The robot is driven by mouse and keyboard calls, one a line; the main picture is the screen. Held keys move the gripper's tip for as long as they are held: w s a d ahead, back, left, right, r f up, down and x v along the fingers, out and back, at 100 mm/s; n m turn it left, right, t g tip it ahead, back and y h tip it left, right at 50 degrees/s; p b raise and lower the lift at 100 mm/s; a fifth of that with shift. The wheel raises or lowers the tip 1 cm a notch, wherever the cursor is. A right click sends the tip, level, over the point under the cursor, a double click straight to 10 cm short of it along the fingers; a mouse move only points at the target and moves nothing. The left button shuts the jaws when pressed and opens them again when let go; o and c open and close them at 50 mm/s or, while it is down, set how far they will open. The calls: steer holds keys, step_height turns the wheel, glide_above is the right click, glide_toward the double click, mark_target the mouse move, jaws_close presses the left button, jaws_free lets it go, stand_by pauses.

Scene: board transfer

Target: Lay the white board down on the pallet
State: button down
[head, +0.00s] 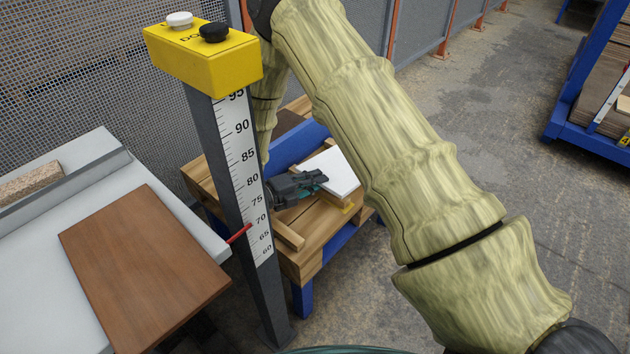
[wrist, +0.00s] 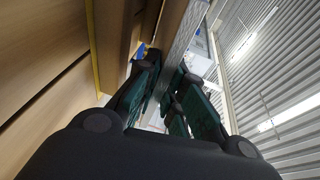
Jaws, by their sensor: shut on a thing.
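The white board (head: 338,172) shows in the head view just beyond my gripper's fingertips. It lies low over the right part of the wooden pallet (head: 318,222) and looks nearly flat. I cannot tell whether its underside touches the slats. My gripper (head: 316,180) reaches in from the left, low over the pallet, and is shut on the board's near left edge. In the wrist view the dark green fingers (wrist: 170,100) point away from me, and the pallet's wood (wrist: 45,60) fills the left side. The grip itself is hard to make out there.
A grey post with a height scale (head: 240,165) and a yellow button box (head: 203,55) stands in front of the pallet's left side. A white-topped table with a brown board (head: 145,260) is at left. A blue rack (head: 590,75) stands far right; the floor between is clear.

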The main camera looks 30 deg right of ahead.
steer(key=shift+s+a+f+h+b, duration=0.15)
steer(key=shift+f+h+b, duration=0.25)
steer(key=shift+f+b, duration=0.6)
steer(key=c, duration=1.4)
jaws_free()
steer(key=shift+c, duration=0.2)
steer(key=shift+o, duration=0.3)
steer(key=shift+r+p, duration=0.1)
steer(key=shift+p, duration=0.25)
steer(key=shift+r+y+p, duration=0.15)
steer(key=shift+y+p, duration=0.25)
steer(key=shift+p, duration=0.15)
steer(key=y+p, duration=0.2)
steer(key=p, duration=0.1)
steer(key=y+p, duration=0.2)
steer(key=shift+a+r+g, duration=0.25)
steer(key=shift+g, duration=0.05)
steer(key=y+p, duration=0.1)
steer(key=p, duration=0.1)
steer(key=y+p, duration=0.4)
steer(key=shift+a+r+g, duration=0.25)
steer(key=shift+r+g, duration=0.05)
steer(key=shift+y+p, duration=0.6)
steer(key=shift+p, duration=0.2)
steer(key=shift+a+f, duration=0.1)
steer(key=shift+f, duration=0.05)
